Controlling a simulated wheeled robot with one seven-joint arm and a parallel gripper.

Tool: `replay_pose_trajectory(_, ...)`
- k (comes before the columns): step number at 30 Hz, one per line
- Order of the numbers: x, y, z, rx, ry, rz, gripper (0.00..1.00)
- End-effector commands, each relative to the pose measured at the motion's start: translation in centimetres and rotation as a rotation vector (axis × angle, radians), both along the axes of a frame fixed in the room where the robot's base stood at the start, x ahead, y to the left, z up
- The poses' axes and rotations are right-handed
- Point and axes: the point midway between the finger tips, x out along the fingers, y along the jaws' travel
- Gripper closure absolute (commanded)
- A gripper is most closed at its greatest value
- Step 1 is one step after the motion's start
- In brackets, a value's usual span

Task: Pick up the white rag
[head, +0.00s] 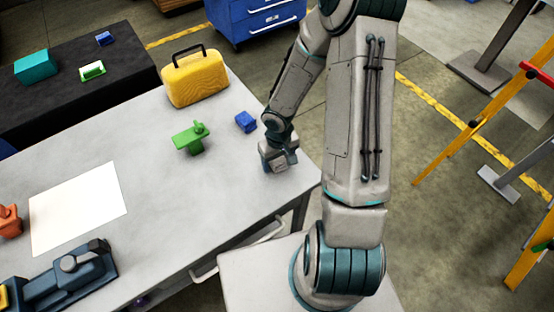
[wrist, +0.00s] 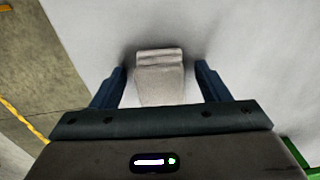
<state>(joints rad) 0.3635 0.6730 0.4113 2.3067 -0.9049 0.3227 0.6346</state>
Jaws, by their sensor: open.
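The white rag (wrist: 160,80) shows in the wrist view as a small, pale, folded-looking piece on the light grey table. It lies between the two dark blue fingers of my gripper (wrist: 161,67), with a visible gap on each side. The fingers are open and do not appear to touch it. In the head view my gripper (head: 279,166) is low over the right end of the table, near its edge. There the rag is mostly hidden by my gripper, and I cannot clearly make it out.
On the table (head: 170,195) are a blue block (head: 246,122), a green clamp-like part (head: 190,139), a yellow case (head: 195,79), a white sheet (head: 78,208), and a dark vise-like tool (head: 75,275). A black bench (head: 60,90) and blue drawer cabinet (head: 258,22) stand behind.

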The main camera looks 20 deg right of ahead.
Motion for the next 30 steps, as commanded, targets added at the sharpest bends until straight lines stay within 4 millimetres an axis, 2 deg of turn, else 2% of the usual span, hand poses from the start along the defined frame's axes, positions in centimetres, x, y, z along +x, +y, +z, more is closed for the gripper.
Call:
replay_pose_trajectory(1,0.0,0.0,0.0,0.000,0.000,0.000,0.36)
replay_pose_trajectory(3,0.0,0.0,0.0,0.000,0.000,0.000,0.56)
replay_pose_trajectory(6,0.0,0.0,0.0,0.000,0.000,0.000,0.79)
replay_pose_trajectory(19,0.0,0.0,0.6,0.000,0.000,0.000,0.79)
replay_pose_trajectory(30,0.0,0.1,3.7,0.000,0.000,0.004,0.79)
